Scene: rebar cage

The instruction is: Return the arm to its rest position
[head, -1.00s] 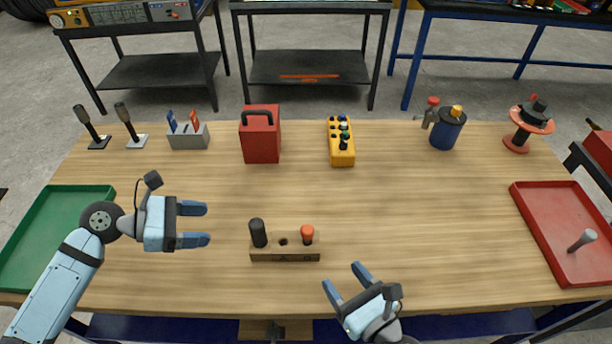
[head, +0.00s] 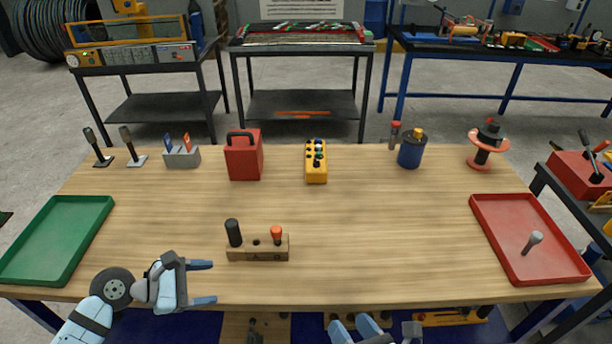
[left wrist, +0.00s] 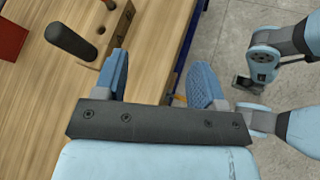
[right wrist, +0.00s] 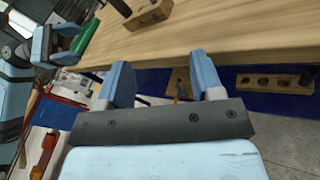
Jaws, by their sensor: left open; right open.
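My left gripper (head: 202,283) is open and empty, over the table's front left part near the edge. In the left wrist view its two blue fingers (left wrist: 165,78) are apart with nothing between them. My right gripper (head: 358,324) is open and empty, low at the bottom of the head view, in front of the table's front edge. In the right wrist view its fingers (right wrist: 162,85) are apart and empty. A wooden block (head: 257,252) stands right of my left gripper, holding a black peg (head: 233,232) and an orange-topped peg (head: 277,235), with an empty hole between them.
A green tray (head: 100,215) is at the table's left and a red tray (head: 480,215) with a grey peg (head: 533,242) at its right. A red box (head: 244,160), yellow control box (head: 316,172), blue canister (head: 411,152) and spool (head: 486,150) stand at the back.

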